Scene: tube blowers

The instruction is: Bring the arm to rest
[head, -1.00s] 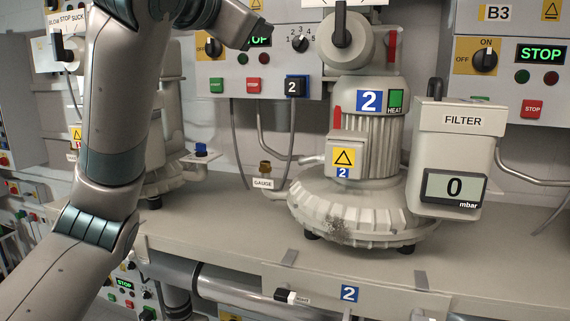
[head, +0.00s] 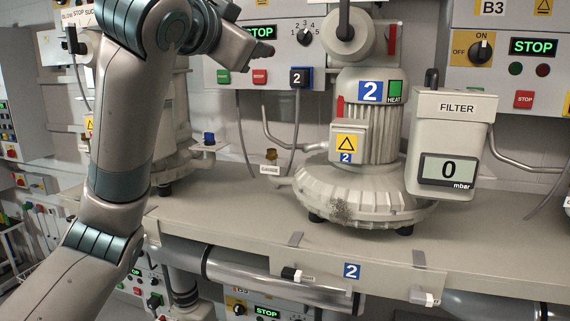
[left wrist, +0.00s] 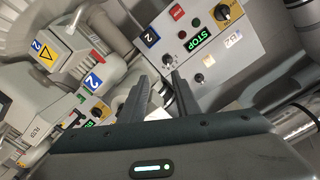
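My left arm rises through the left of the head view, bends at the top, and ends in the dark left gripper (head: 262,48). The gripper is in front of the wall panel, above and left of blower 2 (head: 366,180). In the left wrist view, the two dark fingers (left wrist: 160,80) stand apart with a gap between them and nothing held. Behind them are the blower with its blue 2 labels (left wrist: 93,82) and a control panel with a green STOP display (left wrist: 198,43). My right gripper is not in view.
The filter box (head: 452,140), reading 0 mbar, hangs right of the blower. A gauge fitting (head: 271,157) and a blue-capped valve (head: 209,139) stand to its left. The bench (head: 240,215) is clear in front. Panel B3 (head: 515,45) shows STOP.

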